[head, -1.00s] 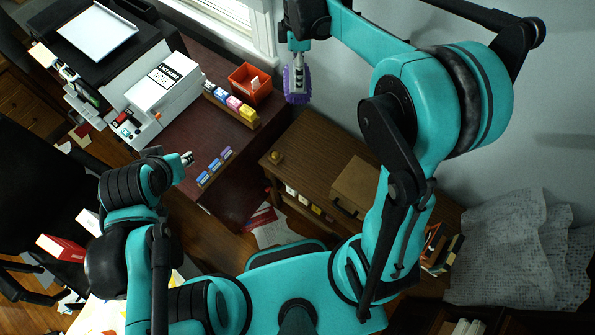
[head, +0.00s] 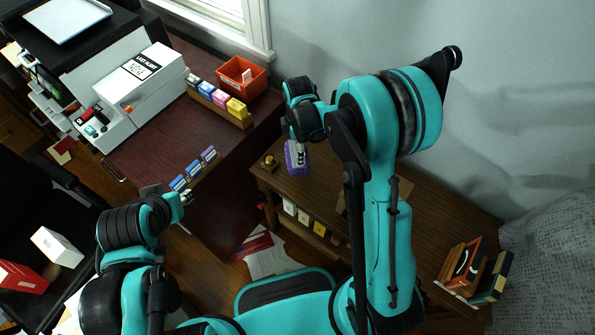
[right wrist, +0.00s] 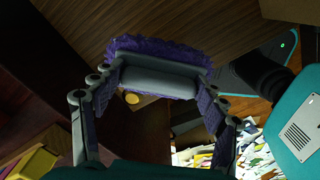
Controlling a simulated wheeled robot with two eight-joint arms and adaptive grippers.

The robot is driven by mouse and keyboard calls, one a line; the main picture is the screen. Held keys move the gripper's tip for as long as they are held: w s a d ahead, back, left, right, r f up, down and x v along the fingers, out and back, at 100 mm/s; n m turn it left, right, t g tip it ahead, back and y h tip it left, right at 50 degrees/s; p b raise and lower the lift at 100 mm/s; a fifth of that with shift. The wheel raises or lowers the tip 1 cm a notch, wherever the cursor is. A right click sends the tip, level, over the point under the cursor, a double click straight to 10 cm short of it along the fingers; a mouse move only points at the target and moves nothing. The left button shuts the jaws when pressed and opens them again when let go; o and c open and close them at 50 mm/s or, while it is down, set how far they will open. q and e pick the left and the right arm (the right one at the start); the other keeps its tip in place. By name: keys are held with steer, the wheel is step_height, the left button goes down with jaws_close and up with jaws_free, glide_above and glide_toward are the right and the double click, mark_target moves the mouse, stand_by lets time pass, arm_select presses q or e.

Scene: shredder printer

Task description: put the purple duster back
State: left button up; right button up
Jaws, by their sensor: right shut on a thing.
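The purple duster (head: 297,158) hangs from my right gripper (head: 299,146) in the head view, near the left end of the brown wooden cabinet. In the right wrist view, the fuzzy purple duster (right wrist: 150,47) with its grey back sits between the two fingertips of my right gripper (right wrist: 160,82), which is shut on it. The wooden cabinet top (right wrist: 190,25) shows behind it; I cannot tell the gap between them. My left gripper (head: 186,198) is at the left in the head view, pointing at the desk's front edge; its fingers are too small to read.
An orange bin (head: 241,80) and several coloured ink boxes (head: 220,100) stand on the dark desk. A white printer (head: 135,95) is left of them. A small round yellow-brown thing (head: 269,162) sits on the cabinet's left end. Books (head: 475,270) stand at its right end.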

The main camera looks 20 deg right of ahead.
step_height(320, 180, down, 8)
steer(key=b, duration=0.3)
steer(key=shift+f, duration=0.15)
steer(key=o, duration=1.1)
